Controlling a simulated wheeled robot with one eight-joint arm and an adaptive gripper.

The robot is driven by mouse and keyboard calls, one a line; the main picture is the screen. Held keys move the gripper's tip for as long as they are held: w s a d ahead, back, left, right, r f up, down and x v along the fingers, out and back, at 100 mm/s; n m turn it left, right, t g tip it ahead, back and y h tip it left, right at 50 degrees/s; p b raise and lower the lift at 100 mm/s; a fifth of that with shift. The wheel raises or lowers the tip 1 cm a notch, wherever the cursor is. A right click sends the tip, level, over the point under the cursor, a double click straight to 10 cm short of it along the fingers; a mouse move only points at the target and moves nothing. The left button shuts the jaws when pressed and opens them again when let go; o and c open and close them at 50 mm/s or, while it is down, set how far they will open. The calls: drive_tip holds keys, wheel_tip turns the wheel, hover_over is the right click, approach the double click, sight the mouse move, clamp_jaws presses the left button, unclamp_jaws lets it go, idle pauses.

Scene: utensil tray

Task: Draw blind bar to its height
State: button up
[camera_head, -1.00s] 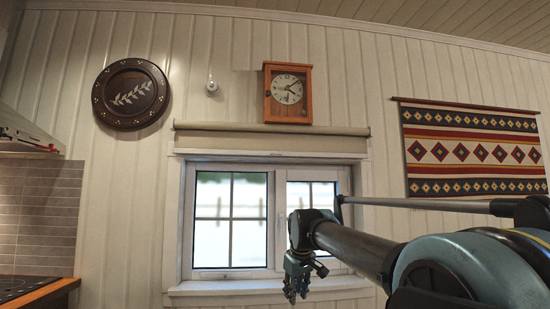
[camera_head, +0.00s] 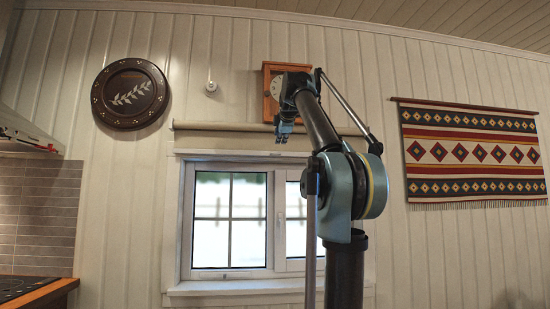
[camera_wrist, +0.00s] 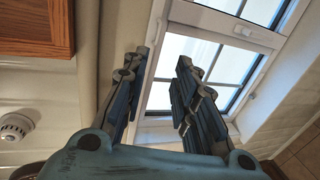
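The beige blind (camera_head: 220,128) is rolled up above the window (camera_head: 228,220), its lower edge just over the top of the frame. In the wrist view the pale blind strip (camera_wrist: 118,28) runs between the clock and the window. My gripper (camera_head: 284,135) is raised in front of the blind, near its middle in the head view. In the wrist view my gripper (camera_wrist: 158,62) has its two fingers apart with nothing between them. One finger overlaps the blind strip and the other overlaps the window. I cannot tell whether a finger touches the blind.
A wooden clock (camera_head: 268,95) hangs just above the blind, partly hidden by my arm. A round dark plate (camera_head: 130,93) and a white wall knob (camera_head: 211,86) are to the left. A patterned textile (camera_head: 475,152) hangs to the right. A counter (camera_head: 45,290) is at lower left.

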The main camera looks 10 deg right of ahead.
sight(275, 154)
drive_tip(key=x, duration=1.7)
drive_tip(key=shift+w+r, duration=0.1)
drive_tip(key=shift+w, duration=0.1)
clamp_jaws()
